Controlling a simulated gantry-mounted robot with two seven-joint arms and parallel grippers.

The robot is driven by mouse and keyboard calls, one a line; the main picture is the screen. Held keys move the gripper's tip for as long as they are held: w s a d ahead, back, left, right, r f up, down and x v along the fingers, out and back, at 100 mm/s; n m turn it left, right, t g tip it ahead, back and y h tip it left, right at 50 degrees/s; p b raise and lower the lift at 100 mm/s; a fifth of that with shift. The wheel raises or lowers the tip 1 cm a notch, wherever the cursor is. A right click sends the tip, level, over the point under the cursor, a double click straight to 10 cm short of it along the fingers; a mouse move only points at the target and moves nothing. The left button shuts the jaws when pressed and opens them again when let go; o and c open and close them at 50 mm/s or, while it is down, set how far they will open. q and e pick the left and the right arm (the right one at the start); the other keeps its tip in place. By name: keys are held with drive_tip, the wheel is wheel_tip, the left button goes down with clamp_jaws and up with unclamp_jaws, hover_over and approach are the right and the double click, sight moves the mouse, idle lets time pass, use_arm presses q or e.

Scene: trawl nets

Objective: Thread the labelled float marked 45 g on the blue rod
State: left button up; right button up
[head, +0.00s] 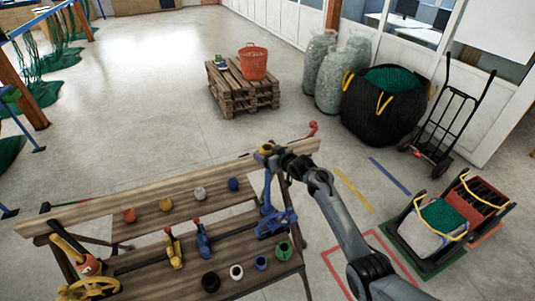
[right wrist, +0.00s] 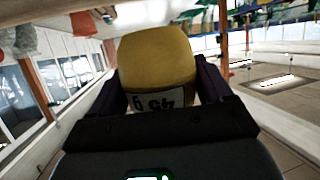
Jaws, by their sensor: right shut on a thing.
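My right gripper (head: 268,154) is shut on a yellow float, which shows close up in the right wrist view (right wrist: 158,58). Its white label reads 45 g, upside down in that view. In the head view the float is small and partly covered by the gripper, above the bench's far right end. A blue stand (head: 277,221) is at the bench's right end, with what looks like the blue rod (head: 267,192) rising from it towards the float. I cannot tell whether the float is around the rod or only above it. My left gripper is not in view.
Several cups line the front right.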

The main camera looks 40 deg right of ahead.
drive_tip(key=shift+f+b, duration=1.3)
drive_tip(key=shift+f, duration=0.35)
drive_tip(key=shift+f+b, duration=1.75)
drive_tip(key=shift+f, duration=1.2)
drive_tip(key=o, duration=1.1)
drive_tip(key=shift+c, duration=0.2)
drive_tip(key=v, duration=1)
drive_tip(key=shift+s, duration=0.35)
